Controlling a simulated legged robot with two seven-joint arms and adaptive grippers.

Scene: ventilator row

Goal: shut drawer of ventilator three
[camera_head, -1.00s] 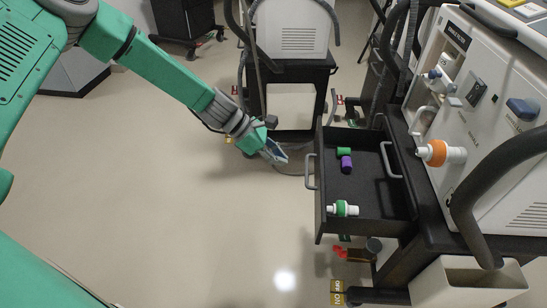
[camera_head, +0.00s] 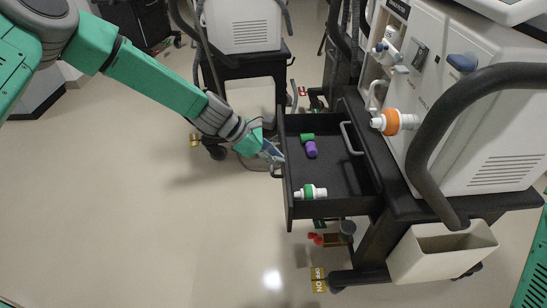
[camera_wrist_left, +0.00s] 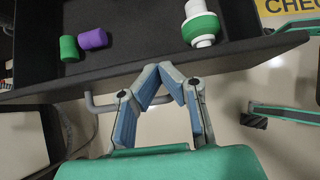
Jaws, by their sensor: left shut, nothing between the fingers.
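The black drawer (camera_head: 341,188) of the ventilator cart stands pulled out, with several small items inside. Its grey front handle (camera_head: 276,171) is on the left face; it also shows in the left wrist view (camera_wrist_left: 93,103). My left gripper (camera_head: 275,155) is shut and empty, at the drawer's front near the far end of the handle. In the left wrist view its fingertips (camera_wrist_left: 170,74) meet close against the drawer's front panel (camera_wrist_left: 240,57); contact cannot be told for sure. My right gripper is not in view.
In the drawer lie a green cylinder (camera_head: 307,137), a purple cylinder (camera_head: 311,150) and a green-and-white connector (camera_head: 310,192). The ventilator (camera_head: 480,130) with an orange-ringed port (camera_head: 391,122) stands right. A beige bin (camera_head: 440,252) hangs below. Floor left is clear.

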